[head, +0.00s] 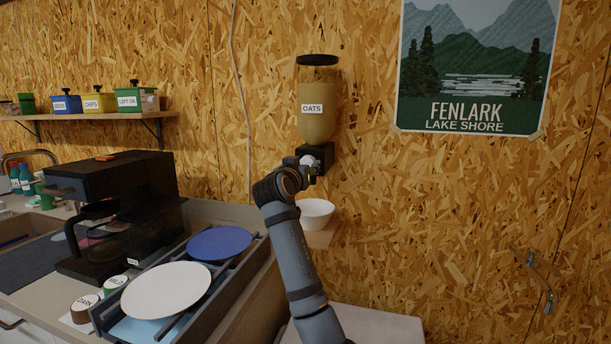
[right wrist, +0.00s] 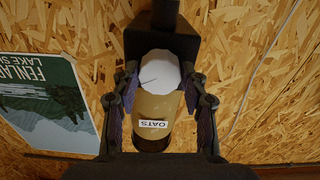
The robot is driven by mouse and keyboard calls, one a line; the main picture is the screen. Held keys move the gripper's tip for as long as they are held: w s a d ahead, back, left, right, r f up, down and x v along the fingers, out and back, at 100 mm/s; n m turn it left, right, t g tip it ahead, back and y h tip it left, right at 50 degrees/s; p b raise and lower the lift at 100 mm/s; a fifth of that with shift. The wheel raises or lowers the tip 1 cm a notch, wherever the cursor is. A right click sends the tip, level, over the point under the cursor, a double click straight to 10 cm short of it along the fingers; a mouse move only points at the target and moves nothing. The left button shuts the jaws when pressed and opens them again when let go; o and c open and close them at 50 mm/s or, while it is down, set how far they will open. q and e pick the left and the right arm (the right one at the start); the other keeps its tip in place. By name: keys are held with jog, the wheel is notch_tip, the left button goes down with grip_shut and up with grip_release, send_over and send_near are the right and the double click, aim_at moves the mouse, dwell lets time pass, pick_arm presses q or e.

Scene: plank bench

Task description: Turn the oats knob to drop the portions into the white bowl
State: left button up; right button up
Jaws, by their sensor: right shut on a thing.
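The oats dispenser (head: 317,115) is a tan-filled jar with a black lid and an OATS label, fixed on the plank wall. Its black base (head: 324,152) carries a white round knob (right wrist: 160,70) at the front. My right gripper (head: 309,165) is at that knob, and its fingers are shut on the knob's two sides, as the right wrist view shows upside down. The white bowl (head: 316,212) stands upright below the dispenser, partly behind my right arm. The bowl's inside is hardly visible. My left gripper is not in view.
A small wooden ledge (head: 322,238) bears the bowl. A dish rack (head: 250,262) with a white plate (head: 165,290) and a blue plate (head: 219,243) is left of my arm. A black coffee machine (head: 120,210) stands farther left. The wall to the right is mostly clear.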

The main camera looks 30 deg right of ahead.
jog(key=shift+f+m+b, duration=0.2)
jog(key=shift+m+b, duration=0.35)
jog(key=shift+m, duration=0.45)
jog(key=o, duration=1.2)
jog(key=shift+r, duration=0.1)
jog(key=shift+c, duration=0.2)
jog(key=v, duration=1.2)
